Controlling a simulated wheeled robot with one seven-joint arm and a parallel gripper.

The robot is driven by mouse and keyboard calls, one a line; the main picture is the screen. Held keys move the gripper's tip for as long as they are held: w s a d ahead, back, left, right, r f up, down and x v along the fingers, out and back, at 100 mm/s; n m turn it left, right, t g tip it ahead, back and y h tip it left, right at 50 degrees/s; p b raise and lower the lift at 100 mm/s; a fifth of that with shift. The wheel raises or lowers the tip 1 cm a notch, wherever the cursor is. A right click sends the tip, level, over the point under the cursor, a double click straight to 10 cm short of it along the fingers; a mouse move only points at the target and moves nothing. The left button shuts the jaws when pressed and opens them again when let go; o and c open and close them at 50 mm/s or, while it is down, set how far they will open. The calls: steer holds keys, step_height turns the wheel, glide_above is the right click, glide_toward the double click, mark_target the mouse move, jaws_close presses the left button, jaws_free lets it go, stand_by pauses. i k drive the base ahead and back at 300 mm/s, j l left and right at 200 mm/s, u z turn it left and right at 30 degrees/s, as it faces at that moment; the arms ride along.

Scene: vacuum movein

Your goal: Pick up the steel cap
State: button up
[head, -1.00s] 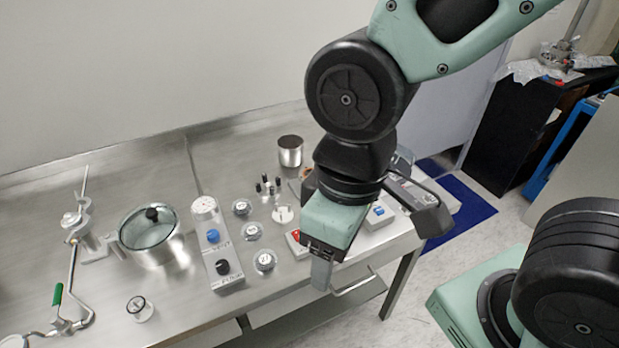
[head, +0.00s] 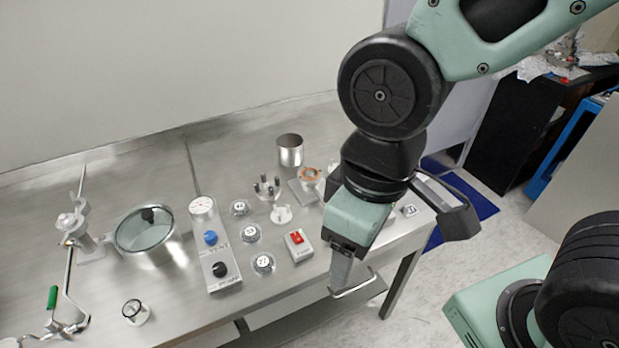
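A plain steel cylinder (head: 290,151), which looks like the steel cap, stands upright at the back of the steel bench, right of centre. Its near side and rim are in clear view. My gripper (head: 340,272) points down near the bench's front right edge, well to the right of the cylinder and nearer to me. It is not touching the cylinder. I see the fingers from the side, overlapping, so their gap is hidden. Nothing shows held in them.
A glass-lidded pot (head: 146,236), a box with blue and black knobs (head: 215,245), and a red-button box (head: 298,246) stand on the bench. A pronged holder (head: 267,187) and a copper-topped piece (head: 309,178) are close in front of the cylinder. Bare steel lies left of it.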

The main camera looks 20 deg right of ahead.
mark_target(263, 195)
steer(key=i+j+z, duration=0.1)
steer(key=j, duration=0.25)
steer(key=i+j+z, duration=0.1)
steer(key=j, duration=0.3)
steer(key=i+j+z, duration=0.1)
steer(key=j, duration=0.3)
steer(key=i, duration=0.1)
